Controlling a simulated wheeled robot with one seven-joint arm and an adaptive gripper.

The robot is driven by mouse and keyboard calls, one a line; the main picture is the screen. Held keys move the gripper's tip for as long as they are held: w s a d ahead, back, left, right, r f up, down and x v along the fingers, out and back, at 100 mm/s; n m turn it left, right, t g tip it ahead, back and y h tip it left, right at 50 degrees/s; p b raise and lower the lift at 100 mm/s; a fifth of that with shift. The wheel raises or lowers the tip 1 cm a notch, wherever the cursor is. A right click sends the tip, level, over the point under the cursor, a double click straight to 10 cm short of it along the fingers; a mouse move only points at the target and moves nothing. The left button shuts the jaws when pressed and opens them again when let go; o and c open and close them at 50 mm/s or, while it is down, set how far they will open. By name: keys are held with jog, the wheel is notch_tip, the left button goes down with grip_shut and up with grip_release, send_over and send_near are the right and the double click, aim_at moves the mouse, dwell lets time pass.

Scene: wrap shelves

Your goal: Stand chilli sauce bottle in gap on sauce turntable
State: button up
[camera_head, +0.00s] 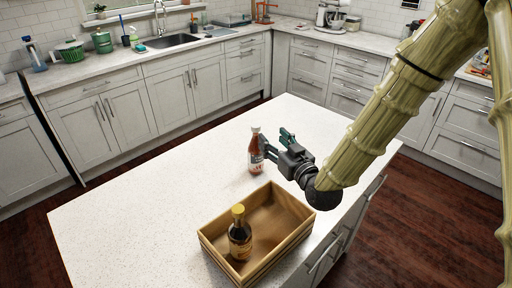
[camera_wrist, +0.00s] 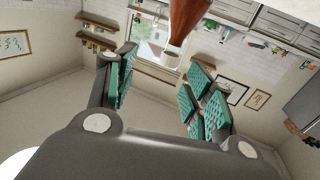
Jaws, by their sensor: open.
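A red-brown sauce bottle with a pale cap and a light label (camera_head: 256,155), likely the chilli sauce, stands upright on the white island top. My gripper (camera_head: 276,143) is open and empty just right of it, with one finger close to the bottle's side in the picture; I cannot tell whether they touch. In the wrist view the bottle (camera_wrist: 187,20) appears upside down past the fingertips, between the two sides of my gripper (camera_wrist: 162,75). I see no round turntable in either view.
A wooden open box (camera_head: 219,254) sits on the island in front of my gripper. A dark bottle with a yellow cap (camera_head: 239,240) stands inside it. The island's left part (camera_head: 130,210) is clear. Counters with a sink (camera_head: 175,41) run along the back walls.

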aim_at(256, 126)
jog(key=w+a, duration=0.1)
jog(key=w+a+p, duration=0.2)
jog(key=w, duration=0.1)
jog(key=shift+a+r, duration=0.15)
jog(key=shift+r, duration=0.2)
jog(key=shift+w+a+r+p, duration=0.25)
jog(key=shift+w+a+p, duration=0.4)
jog(key=shift+p, duration=0.15)
jog(key=shift+w+a+r, duration=0.15)
jog(key=shift+w+a, duration=0.2)
jog(key=shift+w, duration=0.1)
jog(key=shift+w+f+p, duration=0.3)
jog(key=shift+w+f, duration=0.1)
jog(key=shift+w, duration=0.15)
jog(key=shift+s+r, duration=0.15)
jog(key=shift+s, duration=0.1)
jog(key=c, duration=1)
grip_shut()
